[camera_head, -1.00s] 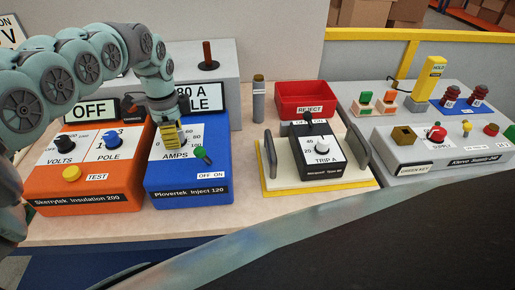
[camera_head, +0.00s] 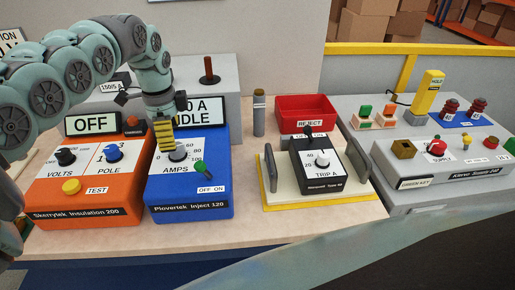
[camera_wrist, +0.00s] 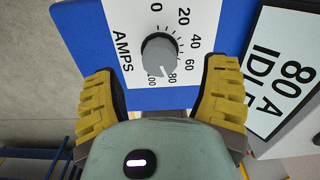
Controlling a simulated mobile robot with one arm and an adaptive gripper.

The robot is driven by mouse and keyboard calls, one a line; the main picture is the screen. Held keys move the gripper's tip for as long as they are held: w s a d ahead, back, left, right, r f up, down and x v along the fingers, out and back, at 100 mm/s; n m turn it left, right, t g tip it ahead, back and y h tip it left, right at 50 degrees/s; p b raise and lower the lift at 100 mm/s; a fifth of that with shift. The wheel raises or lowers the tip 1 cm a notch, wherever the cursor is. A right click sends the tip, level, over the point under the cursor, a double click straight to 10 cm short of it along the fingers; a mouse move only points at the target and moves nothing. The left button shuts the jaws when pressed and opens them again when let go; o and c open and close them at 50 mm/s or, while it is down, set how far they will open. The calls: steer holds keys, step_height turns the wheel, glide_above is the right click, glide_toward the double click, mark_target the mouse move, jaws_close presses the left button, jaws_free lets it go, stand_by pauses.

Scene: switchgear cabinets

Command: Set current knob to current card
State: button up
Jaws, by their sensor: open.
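The current knob is a grey round AMPS knob (camera_wrist: 159,55) on a blue box (camera_head: 190,207) labelled Plovertek Inject 120. In the wrist view its pointer seems to face the 80 to 100 end of the scale. It also shows in the head view (camera_head: 179,151), partly behind a finger. The box's display (camera_wrist: 284,72) reads 80 A IDLE. My gripper (camera_wrist: 160,78) is open, with yellow ribbed fingers to either side of the knob in the wrist view and no visible contact. In the head view my gripper (camera_head: 164,134) is just above the knob. I cannot identify a current card.
An orange Skerrytek tester (camera_head: 90,190) stands close on the left. A green OFF/ON switch (camera_head: 203,167) is right of the knob. A TRIP A unit (camera_head: 316,170) with handles, a red REJECT bin (camera_head: 305,110) and a grey cylinder (camera_head: 259,113) stand farther right.

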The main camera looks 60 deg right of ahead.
step_height(320, 180, up, 7)
steer(key=shift+r, duration=0.2)
stand_by(0.6)
